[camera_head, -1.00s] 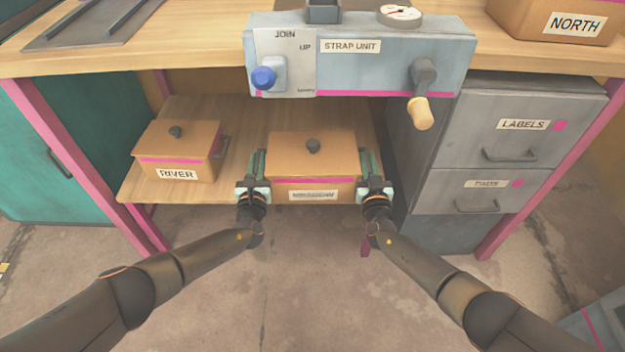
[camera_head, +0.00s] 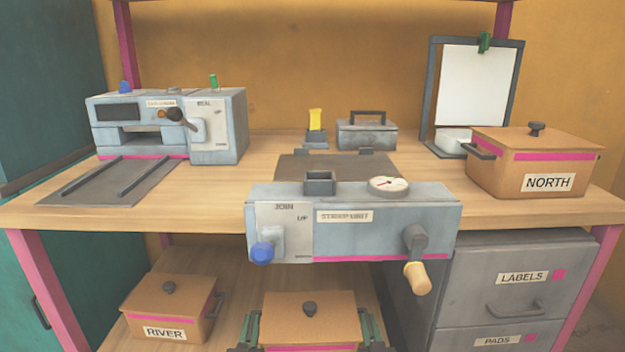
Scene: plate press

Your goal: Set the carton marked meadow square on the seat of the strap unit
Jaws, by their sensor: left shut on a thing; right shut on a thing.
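The strap unit (camera_head: 380,238) stands at the front edge of the worktop, with a blue-knobbed JOIN lever at left and a crank at right. A dark flat plate (camera_head: 335,168) lies behind its front body; I take this for the seat, and it looks bare. A brown lidded carton (camera_head: 310,318) with a black knob is on the lower shelf, its front label cut off below the view. My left gripper (camera_head: 251,330) is shut on its left side and my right gripper (camera_head: 371,330) on its right side. Both are partly cut off by the picture's bottom edge.
The RIVER carton (camera_head: 169,307) sits left on the lower shelf (camera_head: 225,320). The NORTH carton (camera_head: 540,163) stands right on the worktop (camera_head: 225,188). A sealing machine (camera_head: 228,127) is at left, a grey box (camera_head: 367,135) and clipboard stand at back. The worktop overhangs the held carton.

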